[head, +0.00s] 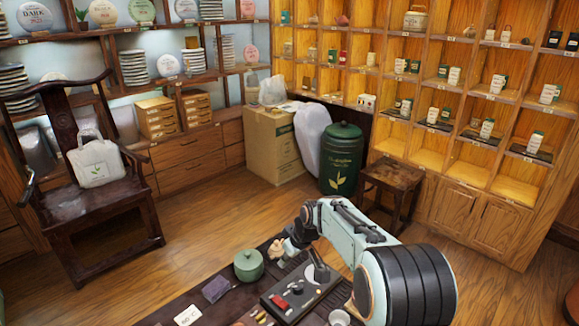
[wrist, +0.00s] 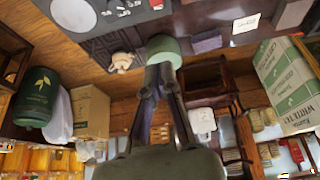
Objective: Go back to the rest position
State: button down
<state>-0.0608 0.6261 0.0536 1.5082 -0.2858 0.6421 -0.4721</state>
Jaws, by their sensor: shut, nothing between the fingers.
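My gripper (wrist: 160,75) shows in the wrist view with its two dark fingers close together and nothing between them. Its tips appear just below the green lidded jar in that picture. In the head view my arm (head: 350,235) is bent over the right part of the dark tea table (head: 160,312); its fingers are hard to make out there. The green jar (head: 248,265) stands upright on the table, and it also shows in the wrist view (wrist: 164,48).
A black tray with a red item (head: 290,295) lies under my arm. A dark flat packet (head: 215,289) and a white card (head: 187,315) are on the table. A dark green bin (head: 341,160), carton (head: 272,145), stool (head: 392,180) and chair (head: 95,200) stand beyond on open floor.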

jog(key=s+d+r+t, duration=0.15)
jog(key=s+r, duration=0.25)
jog(key=r, duration=0.4)
jog(key=s+d+r+t, duration=0.1)
jog(key=s+d+r, duration=0.25)
jog(key=r, duration=0.35)
jog(key=s+d+f+m+g+h, duration=0.1)
jog(key=s+f+m+g, duration=0.1)
jog(key=s, duration=0.7)
jog(key=s+d+f+m+g, duration=0.2)
jog(key=s+f+m, duration=0.1)
jog(key=s, duration=0.7)
jog(key=s+d+f+m+g+h, duration=0.1)
jog(key=s+f, duration=0.3)
jog(key=s, duration=0.6)
jog(key=shift+d+m+g+h, duration=0.35)
jog(key=shift+m+g, duration=0.3)
jog(key=shift+m, duration=0.25)
